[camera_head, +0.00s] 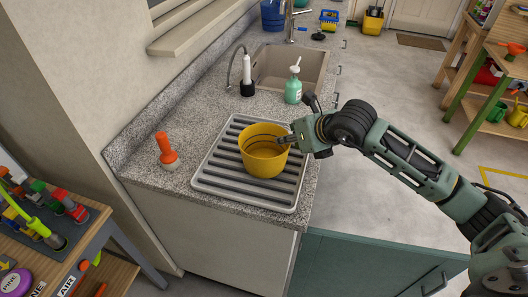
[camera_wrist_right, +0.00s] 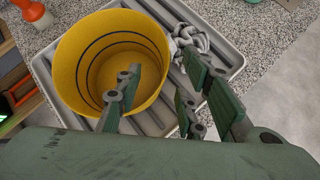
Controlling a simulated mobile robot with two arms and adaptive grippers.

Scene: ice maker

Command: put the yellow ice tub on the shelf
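The yellow tub (camera_head: 262,152) stands upright on a grey ribbed drain rack (camera_head: 222,194) on the counter. In the right wrist view, the tub (camera_wrist_right: 95,32) looks empty, with dark blue rings inside. My right gripper (camera_head: 287,140) is at the tub's right rim. In the wrist view, my right gripper (camera_wrist_right: 163,78) has one finger over the tub's opening and the other outside, with the wall between. The fingers are spread, with a gap to the wall. My left gripper is out of view. A wooden rack with shelves (camera_head: 512,68) stands at the far right.
An orange bottle (camera_head: 166,150) stands left of the drain rack. A green pump bottle (camera_head: 293,88) and a sink (camera_head: 272,68) lie behind it. A wooden workbench with tools (camera_head: 95,228) is at lower left.

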